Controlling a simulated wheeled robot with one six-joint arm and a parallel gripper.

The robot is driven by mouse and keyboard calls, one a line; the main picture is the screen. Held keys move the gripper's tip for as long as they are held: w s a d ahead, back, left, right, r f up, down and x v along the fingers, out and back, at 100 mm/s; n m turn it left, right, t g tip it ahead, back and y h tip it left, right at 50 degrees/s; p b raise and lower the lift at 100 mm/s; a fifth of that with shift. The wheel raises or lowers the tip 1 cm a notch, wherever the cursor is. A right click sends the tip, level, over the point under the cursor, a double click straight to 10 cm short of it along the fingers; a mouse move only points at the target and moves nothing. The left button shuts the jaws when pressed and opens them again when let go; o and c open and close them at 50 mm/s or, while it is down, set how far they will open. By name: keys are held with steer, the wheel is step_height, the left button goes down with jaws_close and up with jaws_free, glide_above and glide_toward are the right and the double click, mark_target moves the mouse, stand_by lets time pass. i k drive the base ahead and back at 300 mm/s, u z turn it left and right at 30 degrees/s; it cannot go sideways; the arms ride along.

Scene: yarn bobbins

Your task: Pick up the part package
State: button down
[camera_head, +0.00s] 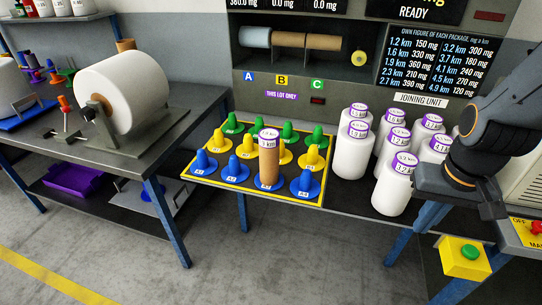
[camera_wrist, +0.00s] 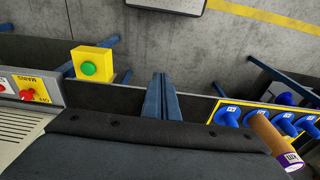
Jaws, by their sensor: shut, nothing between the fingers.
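A brown tube-shaped package (camera_head: 269,168) with a white and purple label on top stands upright on the yellow-edged peg board (camera_head: 322,190), in the front row of blue pegs. It also shows at the lower right of the wrist view (camera_wrist: 270,135), its label end near the frame edge. Several white yarn packages (camera_head: 352,150) with purple-ringed labels stand right of the board. I cannot tell which one is the part package. My gripper shows in the wrist view (camera_wrist: 161,78), its two fingers together and empty, apart from the tube. In the head view my arm is at the right, beside the white packages.
Blue, yellow and green pegs fill the board. A yellow box with a green button (camera_head: 466,257) is at the bench front right. A display panel (camera_head: 436,62) stands behind. A side table at left holds a large white roll (camera_head: 132,88). The floor in front is clear.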

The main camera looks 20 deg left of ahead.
mark_target(269, 138)
steer(key=k, duration=0.65)
steer(key=u, duration=0.55)
steer(key=i, duration=1.35)
steer(key=z, duration=0.4)
